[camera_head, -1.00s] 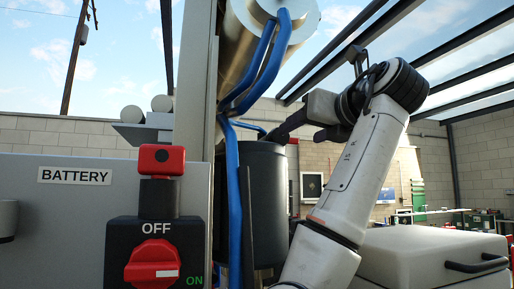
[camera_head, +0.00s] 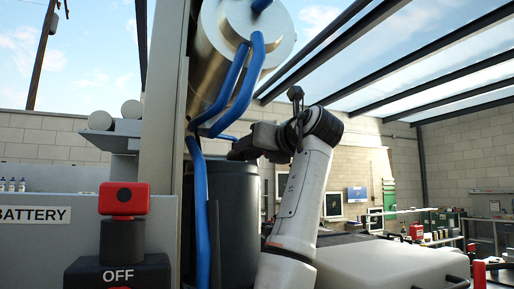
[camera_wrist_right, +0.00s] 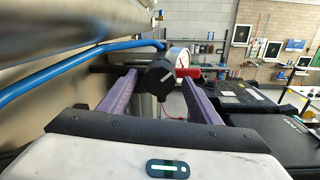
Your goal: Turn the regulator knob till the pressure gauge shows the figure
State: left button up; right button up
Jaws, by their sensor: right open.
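The black regulator knob (camera_wrist_right: 158,77) with a white mark shows in the right wrist view, between the two purple fingers of my right gripper (camera_wrist_right: 160,82). The gripper is open, one finger on each side of the knob, and gaps show beside it. The round white pressure gauge (camera_wrist_right: 178,56) is just behind the knob and partly hidden by it; its reading is too small to make out. In the head view my right gripper (camera_head: 240,150) is a dark shape near the blue pipe, and knob and gauge cannot be made out. My left gripper is not in view.
A blue pipe (camera_wrist_right: 62,69) and a metal cylinder (camera_wrist_right: 75,22) run close on the left in the right wrist view. In the head view stand a black tank (camera_head: 232,195) and a battery panel (camera_head: 80,240) with a red-topped switch (camera_head: 123,199).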

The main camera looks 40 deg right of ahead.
jog(key=shift+c, duration=0.9)
jog(key=c, duration=0.9)
jog(key=shift+o, duration=0.2)
jog(key=shift+a+m+b, duration=0.1)
jog(key=shift+m+b, duration=0.55)
jog(key=shift+m, duration=2.25)
jog(key=o, duration=1)
